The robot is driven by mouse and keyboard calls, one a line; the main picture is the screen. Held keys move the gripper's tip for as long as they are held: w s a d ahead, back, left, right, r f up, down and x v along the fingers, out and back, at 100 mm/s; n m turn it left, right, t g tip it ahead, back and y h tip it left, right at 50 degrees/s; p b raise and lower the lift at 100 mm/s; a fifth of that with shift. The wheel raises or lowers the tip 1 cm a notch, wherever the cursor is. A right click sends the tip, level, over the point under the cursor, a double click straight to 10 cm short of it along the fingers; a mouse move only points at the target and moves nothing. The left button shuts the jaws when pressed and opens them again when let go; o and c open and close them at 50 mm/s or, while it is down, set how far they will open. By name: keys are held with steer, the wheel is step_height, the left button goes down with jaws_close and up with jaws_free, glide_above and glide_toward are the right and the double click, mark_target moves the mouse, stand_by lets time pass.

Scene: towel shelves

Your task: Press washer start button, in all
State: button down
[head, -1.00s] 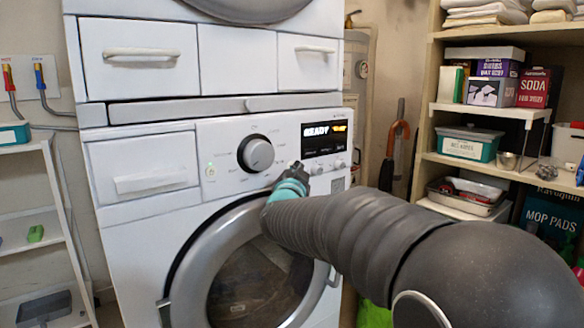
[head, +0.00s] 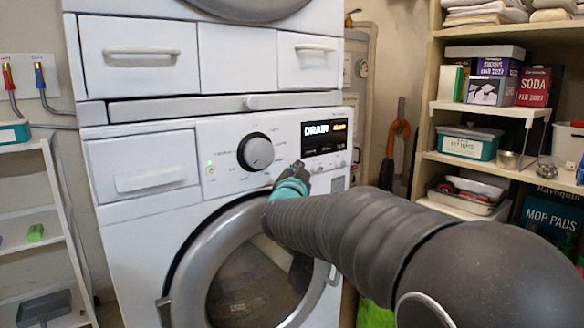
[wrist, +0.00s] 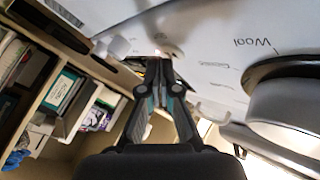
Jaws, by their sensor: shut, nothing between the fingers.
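The washer (head: 130,232) is white, with a round door (head: 245,265) below its control panel. A dark dial (head: 255,152) sits mid-panel, and a lit display (head: 324,137) is to its right with white and orange text. My gripper (head: 299,166) is at the panel just below and left of the display, close to a row of small buttons. In the wrist view my gripper (wrist: 158,62) is shut and empty, its tips at or very near a small round button (wrist: 168,48). I cannot tell if they touch. The gripper hides part of the panel.
A second white appliance (head: 237,60) is stacked above. A wooden shelf (head: 480,168) with boxes and tubs stands at the right. A white rack (head: 50,160) is at the left. My arm crosses in front of the door's right side.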

steer(key=shift+s+d, duration=0.25)
steer(key=shift+s, duration=0.1)
steer(key=s+d+b, duration=0.1)
steer(key=s, duration=0.1)
steer(key=s+d+b, duration=0.1)
steer(key=s, duration=0.1)
steer(key=shift+d, duration=0.4)
steer(key=shift+s, duration=0.15)
stand_by(0.5)
